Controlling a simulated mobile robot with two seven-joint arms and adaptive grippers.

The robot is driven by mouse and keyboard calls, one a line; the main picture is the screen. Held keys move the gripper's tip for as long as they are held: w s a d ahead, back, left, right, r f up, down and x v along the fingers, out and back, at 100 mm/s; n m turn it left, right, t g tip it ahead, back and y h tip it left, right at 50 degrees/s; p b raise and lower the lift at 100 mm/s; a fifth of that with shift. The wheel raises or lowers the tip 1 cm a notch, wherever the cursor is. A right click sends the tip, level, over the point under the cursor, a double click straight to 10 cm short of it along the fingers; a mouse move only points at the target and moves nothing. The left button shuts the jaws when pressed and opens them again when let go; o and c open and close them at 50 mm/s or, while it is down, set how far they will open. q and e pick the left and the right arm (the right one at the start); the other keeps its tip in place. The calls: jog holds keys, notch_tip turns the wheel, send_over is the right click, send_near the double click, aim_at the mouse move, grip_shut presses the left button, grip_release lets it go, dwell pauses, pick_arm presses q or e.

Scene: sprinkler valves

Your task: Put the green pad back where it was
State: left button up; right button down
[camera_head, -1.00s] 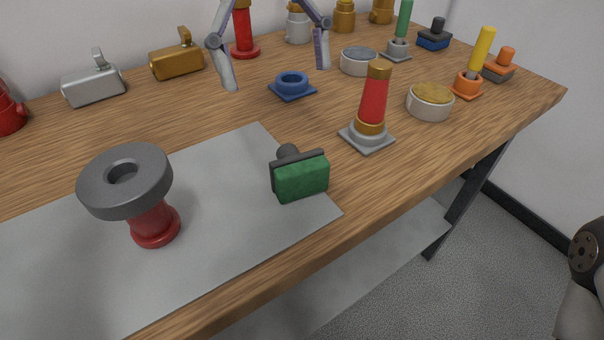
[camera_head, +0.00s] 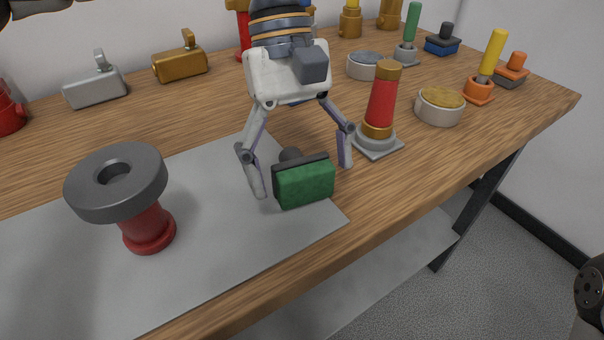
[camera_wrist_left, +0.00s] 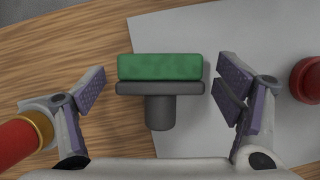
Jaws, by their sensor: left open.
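The green pad (camera_head: 304,184) has a dark grey backing and a short round grey handle. It lies on its side on the grey mat (camera_head: 216,233), near the mat's right corner. My left gripper (camera_head: 302,181) is open, with one finger on each side of the pad and apart from it. In the left wrist view the green pad (camera_wrist_left: 160,67) sits between the two open fingers (camera_wrist_left: 160,92), its handle pointing toward the palm.
A red cone-like piece with brass bands (camera_head: 381,103) stands on a grey base close to the right finger. A red post with a grey wheel (camera_head: 119,181) stands on the mat at left. Blue and orange pads (camera_head: 443,41) and round tins (camera_head: 440,106) stand farther right.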

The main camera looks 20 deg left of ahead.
pick_arm(q)
jog(key=c, duration=1.4)
